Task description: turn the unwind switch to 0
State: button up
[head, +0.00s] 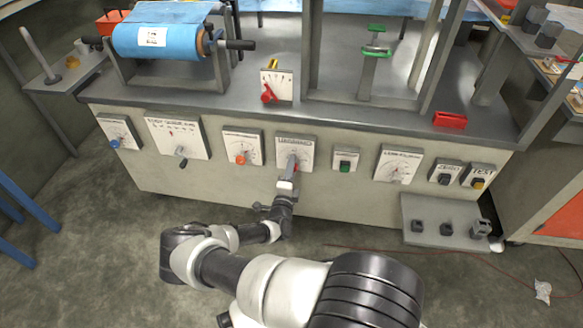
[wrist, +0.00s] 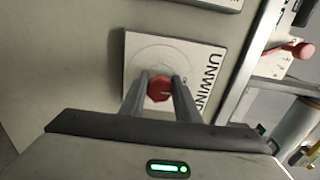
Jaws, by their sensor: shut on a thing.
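The unwind switch is a red knob (wrist: 159,89) on a white square plate (wrist: 140,60) with dark lettering that reads "UNWIN" in the wrist view. In the head view the unwind plate (head: 305,146) is in the middle of the machine's front panel. My gripper (wrist: 158,88) has a finger on each side of the red knob and is shut on it. In the head view my gripper (head: 291,168) covers most of the knob. The marks on the dial and the knob's pointing direction are too small or hidden to tell.
A low shelf (head: 420,235) with small dark blocks sits at lower right.

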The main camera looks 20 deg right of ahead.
jog(key=o, duration=1)
jog(key=shift+d, duration=0.1)
jog(key=shift+o, duration=0.2)
jog(key=p+v, duration=0.3)
jog(key=v, duration=1.4)
jog(key=shift+s+a+p, duration=0.2)
jog(key=shift+a+p, duration=0.05)
jog(key=shift+p, duration=0.05)
